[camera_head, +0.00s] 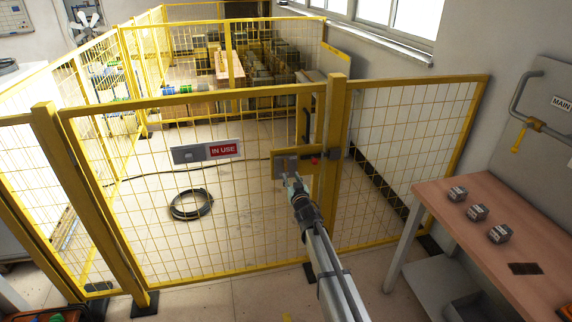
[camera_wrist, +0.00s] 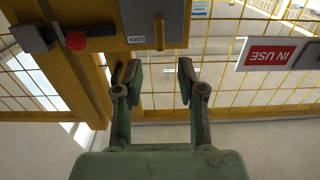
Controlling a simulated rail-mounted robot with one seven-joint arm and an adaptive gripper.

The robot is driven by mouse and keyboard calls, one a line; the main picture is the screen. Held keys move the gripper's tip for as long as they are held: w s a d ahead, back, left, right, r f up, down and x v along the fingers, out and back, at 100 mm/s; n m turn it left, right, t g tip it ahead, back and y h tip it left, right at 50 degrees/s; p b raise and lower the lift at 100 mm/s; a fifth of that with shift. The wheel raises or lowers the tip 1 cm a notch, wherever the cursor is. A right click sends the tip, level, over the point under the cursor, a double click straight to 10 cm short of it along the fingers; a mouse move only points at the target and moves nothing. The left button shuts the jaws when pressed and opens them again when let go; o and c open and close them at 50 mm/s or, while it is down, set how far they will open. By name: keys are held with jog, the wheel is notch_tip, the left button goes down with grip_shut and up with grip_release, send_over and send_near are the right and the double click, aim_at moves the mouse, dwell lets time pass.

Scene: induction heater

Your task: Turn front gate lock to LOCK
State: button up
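The front gate (camera_head: 195,185) is a yellow mesh gate that stands closed against its post. Its lock is a grey plate (camera_head: 284,166) on a yellow box at the gate's right edge. The wrist view, which is upside down, shows the grey plate (camera_wrist: 146,14) with a LOCK label (camera_wrist: 136,40) and a narrow brass-coloured piece (camera_wrist: 159,32). A red knob (camera_wrist: 76,40) sits beside the plate. My gripper (camera_head: 291,181) is in front of the lock. In the wrist view my gripper (camera_wrist: 159,76) is open, with nothing between its fingers. Whether a fingertip touches the lock is unclear.
A red IN USE sign (camera_head: 223,149) hangs on the gate. A wooden table (camera_head: 470,235) with several small grey blocks stands at right. A wall panel marked MAIN (camera_head: 553,95) has a pipe and yellow valve handle. Coiled black cable (camera_head: 191,204) lies behind the gate.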

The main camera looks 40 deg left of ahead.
aim_at(286, 166)
jog(key=p+x, duration=0.2)
jog(key=x, duration=0.7)
jog(key=shift+w+a+p, duration=0.1)
jog(key=shift+a+p, duration=0.05)
jog(key=shift+p, duration=0.2)
grip_shut()
